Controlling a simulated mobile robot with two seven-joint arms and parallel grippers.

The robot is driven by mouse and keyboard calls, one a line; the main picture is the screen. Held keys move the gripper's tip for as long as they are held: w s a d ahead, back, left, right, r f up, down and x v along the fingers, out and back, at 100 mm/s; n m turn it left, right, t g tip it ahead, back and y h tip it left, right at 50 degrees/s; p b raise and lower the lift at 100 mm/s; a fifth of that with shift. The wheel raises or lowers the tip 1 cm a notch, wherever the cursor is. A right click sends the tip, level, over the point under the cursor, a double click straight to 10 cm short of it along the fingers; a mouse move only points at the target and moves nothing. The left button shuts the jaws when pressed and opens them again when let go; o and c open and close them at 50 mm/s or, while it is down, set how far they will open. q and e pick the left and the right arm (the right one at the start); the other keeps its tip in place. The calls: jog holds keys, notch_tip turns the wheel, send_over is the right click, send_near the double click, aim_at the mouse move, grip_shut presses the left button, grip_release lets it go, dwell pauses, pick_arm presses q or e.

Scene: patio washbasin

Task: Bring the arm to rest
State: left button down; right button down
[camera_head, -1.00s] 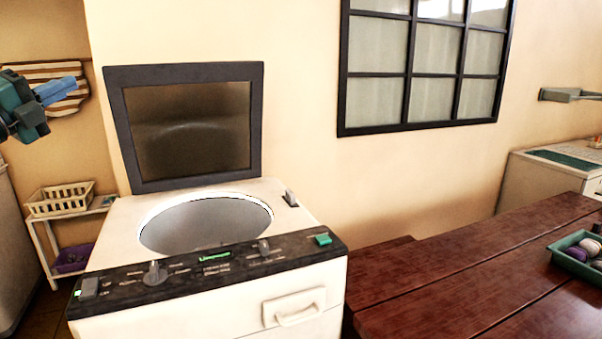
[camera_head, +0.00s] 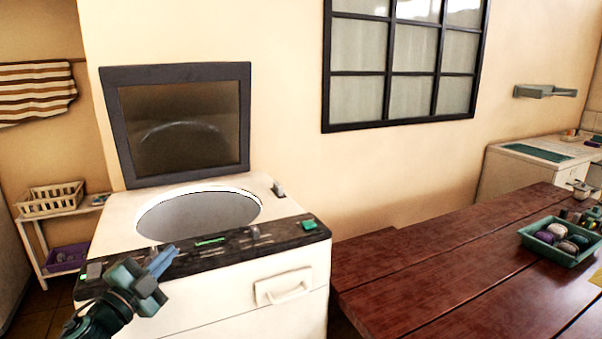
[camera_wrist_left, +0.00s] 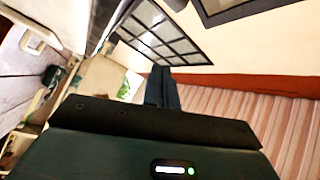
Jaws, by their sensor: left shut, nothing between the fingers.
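My left gripper (camera_head: 162,262) is low in front of the washing machine's control panel in the head view. Its blue fingers are together with nothing between them. The left wrist view shows the same shut fingers (camera_wrist_left: 160,88) pointing at open space. The white washing machine (camera_head: 190,308) stands at the left with its dark-framed lid (camera_head: 178,125) raised and its round drum opening uncovered. My right gripper shows in neither view.
A dark red wooden table (camera_head: 450,270) fills the right side. A green tray (camera_head: 560,243) with several round balls stands on it. A small shelf with a cream basket (camera_head: 50,200) stands at the left. A barred window (camera_head: 405,65) is on the wall.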

pick_arm(q)
jog(key=s+d+f+n+g+y, duration=0.1)
jog(key=s+d+f+n+y, duration=0.2)
jog(key=s+f, duration=0.4)
jog(key=s+d+f+n+g, duration=0.2)
jog(key=s+d+f+n, duration=0.25)
jog(key=f, duration=0.45)
jog(key=s+d+f+n+g, duration=0.2)
jog(key=s+f, duration=0.3)
jog(key=s, duration=0.4)
jog(key=s+d+f+n+g+y, duration=0.1)
jog(key=s+d+f+n+g, duration=0.2)
jog(key=s, duration=0.6)
notch_tip(320, 180, down, 3)
jog(key=shift+d+r+n, duration=0.15)
jog(key=shift+d+n, duration=0.25)
jog(key=shift+n, duration=0.15)
jog(key=shift+s, duration=0.1)
